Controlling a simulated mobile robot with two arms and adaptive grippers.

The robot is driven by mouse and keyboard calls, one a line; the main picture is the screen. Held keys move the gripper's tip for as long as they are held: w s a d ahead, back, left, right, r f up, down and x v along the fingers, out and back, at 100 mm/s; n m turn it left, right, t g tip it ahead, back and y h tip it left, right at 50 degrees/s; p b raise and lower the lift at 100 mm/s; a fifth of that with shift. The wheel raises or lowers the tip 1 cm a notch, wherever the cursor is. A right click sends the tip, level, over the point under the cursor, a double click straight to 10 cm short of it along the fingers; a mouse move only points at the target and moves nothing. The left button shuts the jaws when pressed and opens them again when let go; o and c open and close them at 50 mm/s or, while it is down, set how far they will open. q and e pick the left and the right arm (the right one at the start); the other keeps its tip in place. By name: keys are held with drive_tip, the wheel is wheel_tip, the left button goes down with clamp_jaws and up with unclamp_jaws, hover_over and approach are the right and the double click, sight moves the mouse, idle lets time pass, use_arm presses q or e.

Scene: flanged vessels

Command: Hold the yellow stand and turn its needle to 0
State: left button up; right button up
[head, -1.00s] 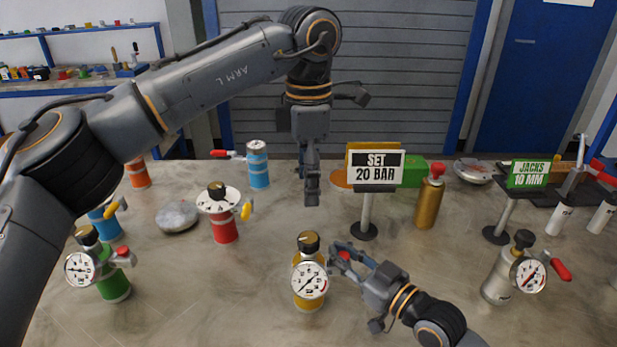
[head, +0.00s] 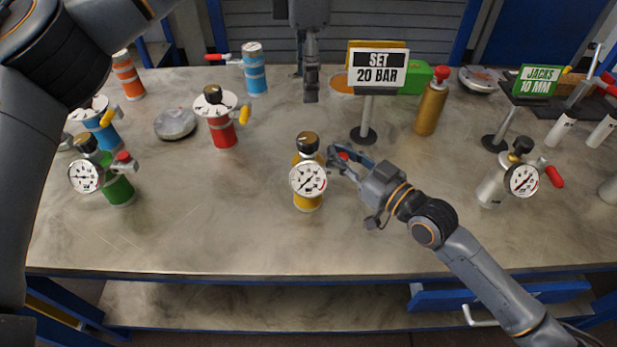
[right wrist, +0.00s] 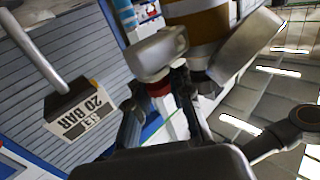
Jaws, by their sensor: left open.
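The yellow stand (head: 308,201) is a small upright vessel with a black top knob (head: 308,143) and a white round gauge (head: 308,179) facing me. Its dark needle slants across the dial; the figures are too small to read. My left gripper (head: 311,98) hangs pointing down, above and behind the knob, apart from it; it is open and empty. My right gripper (head: 335,161) is at the stand's right side, its fingers apart around a red-tipped part (head: 343,156). In the right wrist view the yellow body (right wrist: 197,22) shows just beyond the fingers.
A "SET 20 BAR" sign (head: 378,68) and a gold bottle (head: 431,103) stand behind on the right. A green vessel (head: 118,190), a red one (head: 222,130) and a silver one (head: 491,190) also stand on the bench (head: 250,240). Bench front is clear.

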drive_tip(key=o, duration=0.6)
drive_tip(key=shift+o, duration=0.2)
drive_tip(key=v, duration=1.2)
